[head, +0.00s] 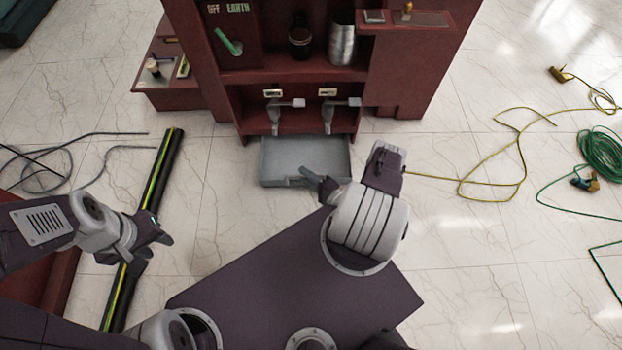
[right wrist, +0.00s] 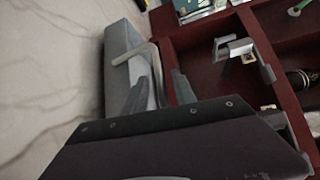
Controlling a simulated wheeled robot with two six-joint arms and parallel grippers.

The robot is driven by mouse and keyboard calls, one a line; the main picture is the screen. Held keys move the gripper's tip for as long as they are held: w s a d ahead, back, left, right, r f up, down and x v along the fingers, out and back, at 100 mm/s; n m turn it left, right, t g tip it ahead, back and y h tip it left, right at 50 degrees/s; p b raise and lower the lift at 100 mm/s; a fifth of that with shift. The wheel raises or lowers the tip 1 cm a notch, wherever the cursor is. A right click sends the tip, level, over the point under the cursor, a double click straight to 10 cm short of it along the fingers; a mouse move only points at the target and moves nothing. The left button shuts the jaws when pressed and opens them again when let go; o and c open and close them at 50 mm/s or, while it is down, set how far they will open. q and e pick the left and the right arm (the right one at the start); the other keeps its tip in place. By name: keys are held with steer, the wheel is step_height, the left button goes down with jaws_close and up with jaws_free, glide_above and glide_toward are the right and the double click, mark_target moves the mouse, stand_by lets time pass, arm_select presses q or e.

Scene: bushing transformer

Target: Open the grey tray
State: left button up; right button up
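The grey tray (head: 305,155) sticks out from the bottom of the dark red cabinet, its inside showing from above. In the right wrist view the tray (right wrist: 118,85) has a pale bar handle (right wrist: 135,54) on its front. My right gripper (head: 314,181) is at the tray's front edge. In the right wrist view its two fingers (right wrist: 160,95) are apart, with part of the handle appearing between them; I cannot tell whether they touch it. My left gripper (head: 162,229) is apart from the tray, over the floor at left, with its fingers apart and empty.
The cabinet (head: 300,75) holds a dark jar (head: 300,42), a metal cylinder (head: 342,44) and two grey clamp-like fittings (head: 328,114) above the tray. A black-and-yellow pole (head: 160,180) lies at left. A yellow cable (head: 490,150) lies on the floor at right.

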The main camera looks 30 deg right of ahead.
steer(key=p+v, duration=0.3)
steer(key=v, duration=0.5)
steer(key=shift+s, duration=0.35)
steer(key=shift+d+r, duration=0.1)
steer(key=shift+r, duration=0.05)
